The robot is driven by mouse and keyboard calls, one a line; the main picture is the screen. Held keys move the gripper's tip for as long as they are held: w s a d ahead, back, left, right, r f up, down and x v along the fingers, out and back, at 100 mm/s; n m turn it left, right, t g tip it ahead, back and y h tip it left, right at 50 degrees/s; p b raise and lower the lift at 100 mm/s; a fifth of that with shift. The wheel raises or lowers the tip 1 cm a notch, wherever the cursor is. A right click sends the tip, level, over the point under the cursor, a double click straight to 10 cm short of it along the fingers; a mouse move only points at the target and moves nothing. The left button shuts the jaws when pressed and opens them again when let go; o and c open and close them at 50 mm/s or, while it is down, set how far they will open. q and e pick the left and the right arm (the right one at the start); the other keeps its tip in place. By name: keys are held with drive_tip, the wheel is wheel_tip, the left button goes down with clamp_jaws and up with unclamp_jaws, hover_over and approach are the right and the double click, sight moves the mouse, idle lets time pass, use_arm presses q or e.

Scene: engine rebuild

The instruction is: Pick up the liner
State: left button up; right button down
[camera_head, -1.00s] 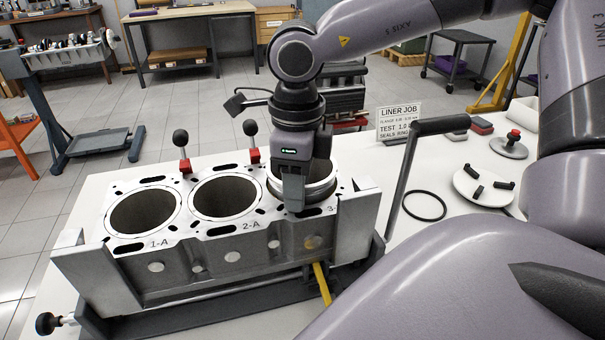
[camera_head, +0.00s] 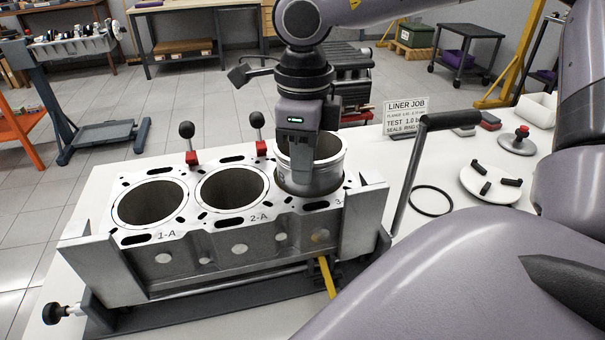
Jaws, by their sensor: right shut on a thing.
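The liner (camera_head: 312,180) is a grey metal cylinder at the right-hand bore of the engine block (camera_head: 205,242). Most of its upper wall stands above the block's top face. Its lower end is hidden in or behind the bore's edge. My right gripper (camera_head: 304,168) points down at the liner's near left wall and is shut on it, partly covering it. The bores marked 1-A and 2-A show open rings at the top. My left gripper is not in view.
The block sits in a stand with a crank handle (camera_head: 408,170) at its right. Red-based clamps (camera_head: 191,157) stand behind it. A black seal ring (camera_head: 431,201), a white round plate (camera_head: 491,186) and a sign (camera_head: 406,117) are on the white table at right.

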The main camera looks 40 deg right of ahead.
wheel_tip(320, 180, up, 36)
drive_tip(key=p, duration=1)
idle(1.3)
drive_tip(key=shift+f, duration=0.1)
